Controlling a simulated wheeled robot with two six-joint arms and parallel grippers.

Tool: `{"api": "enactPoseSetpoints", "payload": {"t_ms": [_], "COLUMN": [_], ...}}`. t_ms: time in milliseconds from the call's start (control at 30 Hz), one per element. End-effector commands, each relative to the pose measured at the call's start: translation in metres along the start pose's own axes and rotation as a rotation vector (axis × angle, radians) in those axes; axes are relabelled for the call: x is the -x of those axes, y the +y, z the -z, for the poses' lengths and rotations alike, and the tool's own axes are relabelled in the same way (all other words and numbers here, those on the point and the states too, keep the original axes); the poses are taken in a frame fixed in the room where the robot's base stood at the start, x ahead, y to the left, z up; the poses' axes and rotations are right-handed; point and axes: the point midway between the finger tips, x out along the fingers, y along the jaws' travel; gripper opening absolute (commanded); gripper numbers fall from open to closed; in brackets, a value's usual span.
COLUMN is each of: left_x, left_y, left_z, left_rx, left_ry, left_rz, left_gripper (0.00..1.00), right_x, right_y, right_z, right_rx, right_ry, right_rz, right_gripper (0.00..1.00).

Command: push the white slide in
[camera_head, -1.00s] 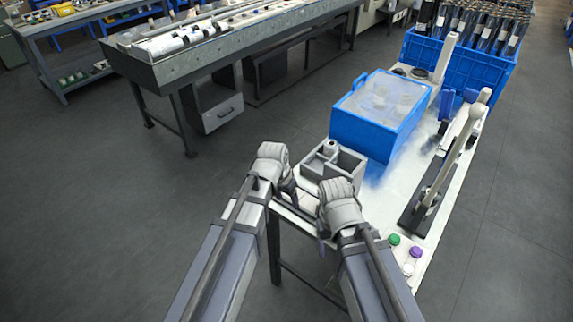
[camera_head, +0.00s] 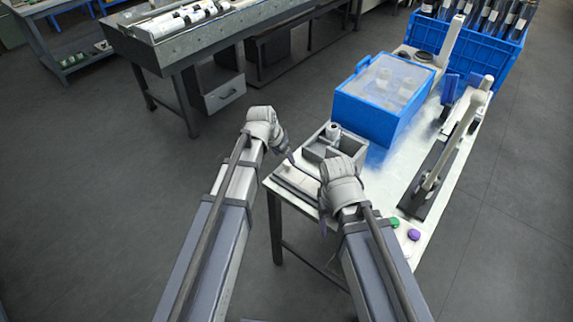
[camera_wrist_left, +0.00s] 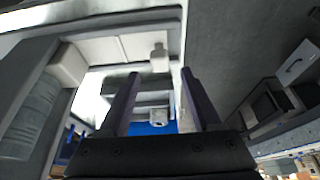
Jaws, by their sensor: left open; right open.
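A low white piece (camera_head: 298,172), which I take for the white slide, sits on a dark flat base at the near left corner of the white table. In the left wrist view a small white block (camera_wrist_left: 160,58) shows beyond the fingers, beside a pale panel. My left gripper (camera_head: 287,156) is at the table's left edge, beside the white piece; its open, empty fingers show in the left wrist view (camera_wrist_left: 160,92). My right gripper (camera_head: 324,222) is at the near edge, right of the white piece. Its fingers are mostly hidden behind its wrist.
A grey compartment box (camera_head: 336,145) with a white roll stands just behind. A blue bin (camera_head: 372,118) with a clear lid is further back. A lever press (camera_head: 440,165) and green and purple caps (camera_head: 414,235) are at the right. Open floor lies left.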

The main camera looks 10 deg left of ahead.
Motion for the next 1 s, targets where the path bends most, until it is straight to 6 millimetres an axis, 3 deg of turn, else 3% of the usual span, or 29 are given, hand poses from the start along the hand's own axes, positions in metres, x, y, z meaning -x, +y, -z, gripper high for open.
{"api": "enactPoseSetpoints", "payload": {"t_ms": [33, 233, 633, 1000], "left_x": [-0.014, -0.038, -0.044, -0.044], "left_y": [0.000, 0.000, 0.000, 0.000], "left_z": [-0.002, -0.001, 0.000, 0.000], "left_rx": [0.000, 0.000, 0.000, 0.000], "left_ry": [0.000, 0.000, 0.000, 0.000], "left_rz": [0.000, 0.000, 0.000, 0.000], "left_gripper": [0.65, 0.65, 0.65, 0.24], "right_x": [-0.013, -0.035, -0.040, -0.040], "right_y": [-0.001, -0.003, -0.004, -0.004], "right_z": [0.001, 0.002, 0.002, 0.002], "right_rx": [0.000, 0.000, 0.001, 0.001], "right_ry": [0.000, 0.000, 0.000, 0.000], "right_rz": [0.000, 0.000, 0.000, 0.000], "right_gripper": [0.65, 0.65, 0.65, 0.65]}}
